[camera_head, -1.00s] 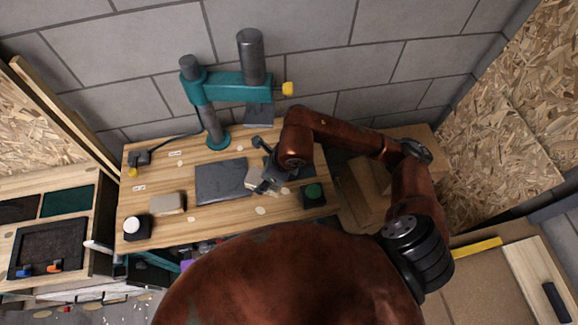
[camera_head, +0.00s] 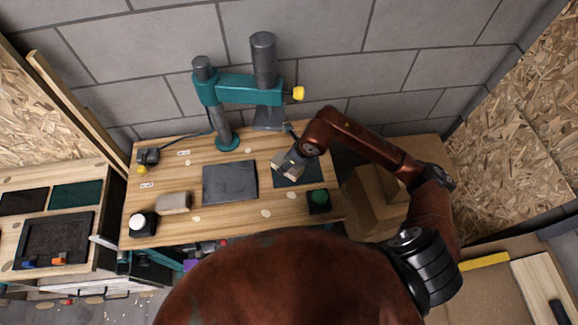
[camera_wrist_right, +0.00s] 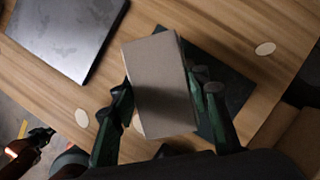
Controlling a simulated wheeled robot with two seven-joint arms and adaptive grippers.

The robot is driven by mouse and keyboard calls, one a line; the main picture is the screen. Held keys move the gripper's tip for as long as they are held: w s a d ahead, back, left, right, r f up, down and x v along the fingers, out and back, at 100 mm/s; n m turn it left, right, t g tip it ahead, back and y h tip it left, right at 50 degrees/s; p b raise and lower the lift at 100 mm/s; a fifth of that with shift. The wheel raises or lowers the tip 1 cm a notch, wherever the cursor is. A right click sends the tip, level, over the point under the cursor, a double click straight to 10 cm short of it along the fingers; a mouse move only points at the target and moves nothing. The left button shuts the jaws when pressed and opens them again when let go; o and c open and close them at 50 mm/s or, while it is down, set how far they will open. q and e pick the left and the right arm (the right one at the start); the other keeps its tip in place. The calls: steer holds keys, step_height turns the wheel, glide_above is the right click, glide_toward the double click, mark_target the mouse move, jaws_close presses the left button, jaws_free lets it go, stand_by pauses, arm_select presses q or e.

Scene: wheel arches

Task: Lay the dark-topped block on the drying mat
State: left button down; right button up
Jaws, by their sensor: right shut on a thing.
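My right gripper (camera_head: 297,155) is shut on a block (camera_head: 287,165), held over the dark mat on the right of the bench. In the right wrist view the block (camera_wrist_right: 160,85) sits between the two fingers (camera_wrist_right: 165,110), its broad grey-brown face toward the camera. The dark mat (camera_head: 310,178) is partly covered by the block; it also shows in the right wrist view (camera_wrist_right: 232,92). I cannot tell whether the block touches it. A larger dark grey slab (camera_head: 230,182) lies left of it.
Another grey-beige block (camera_head: 173,202) lies at the bench's left, near a box with a white button (camera_head: 143,223). A green-button box (camera_head: 318,202) stands close in front of the dark mat. A teal press (camera_head: 240,90) stands behind. Bare wood separates slab and mat.

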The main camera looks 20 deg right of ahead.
steer(key=shift+w+d+f, duration=0.4)
steer(key=shift+f, duration=0.3)
step_height(320, 180, down, 3)
steer(key=shift+d+f, duration=0.1)
steer(key=shift+f, duration=0.2)
steer(key=o, duration=1.4)
steer(key=shift+c, duration=0.2)
steer(key=shift+r, duration=0.1)
